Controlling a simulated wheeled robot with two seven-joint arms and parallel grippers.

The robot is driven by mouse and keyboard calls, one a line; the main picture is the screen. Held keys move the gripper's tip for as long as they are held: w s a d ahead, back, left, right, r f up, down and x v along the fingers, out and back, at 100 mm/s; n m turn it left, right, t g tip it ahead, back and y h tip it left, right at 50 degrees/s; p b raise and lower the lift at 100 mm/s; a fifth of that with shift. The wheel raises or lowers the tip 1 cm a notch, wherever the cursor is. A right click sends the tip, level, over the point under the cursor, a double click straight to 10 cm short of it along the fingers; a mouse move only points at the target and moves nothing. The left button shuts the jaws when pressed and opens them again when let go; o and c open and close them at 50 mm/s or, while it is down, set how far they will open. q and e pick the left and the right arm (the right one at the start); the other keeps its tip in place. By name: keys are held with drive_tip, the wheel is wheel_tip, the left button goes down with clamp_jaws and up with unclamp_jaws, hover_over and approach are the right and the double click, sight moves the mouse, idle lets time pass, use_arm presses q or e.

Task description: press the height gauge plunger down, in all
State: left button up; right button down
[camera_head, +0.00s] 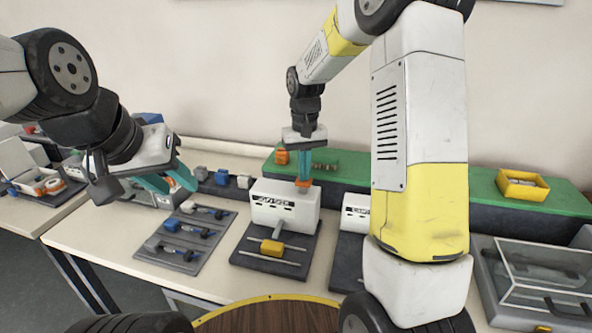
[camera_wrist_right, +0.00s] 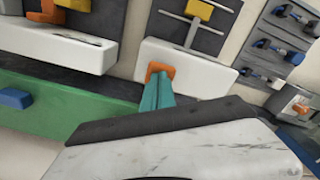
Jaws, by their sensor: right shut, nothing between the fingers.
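The height gauge appears to be the white labelled box (camera_head: 283,207) on a dark base in the middle of the bench; the label is too small to read surely. Its orange plunger (camera_head: 303,183) is on top at the right. My right gripper (camera_head: 304,174) points straight down with its teal fingers shut and empty, tips at the plunger's top. In the right wrist view, the fingertips (camera_wrist_right: 155,82) meet the orange plunger (camera_wrist_right: 159,68) on the white box (camera_wrist_right: 190,70); firm contact cannot be told.
A yellow block (camera_head: 272,248) sits on rails before the box. A dark tray (camera_head: 160,262) of blue-and-grey parts lies left. Another white box (camera_head: 355,214) stands right, partly behind my arm. A green mat (camera_head: 482,190) carries a yellow bin (camera_head: 522,186). A clear-lidded case (camera_head: 540,280) is far right.

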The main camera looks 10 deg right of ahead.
drive_tip(key=shift+f, duration=1.25)
drive_tip(key=shift+r, duration=4.05)
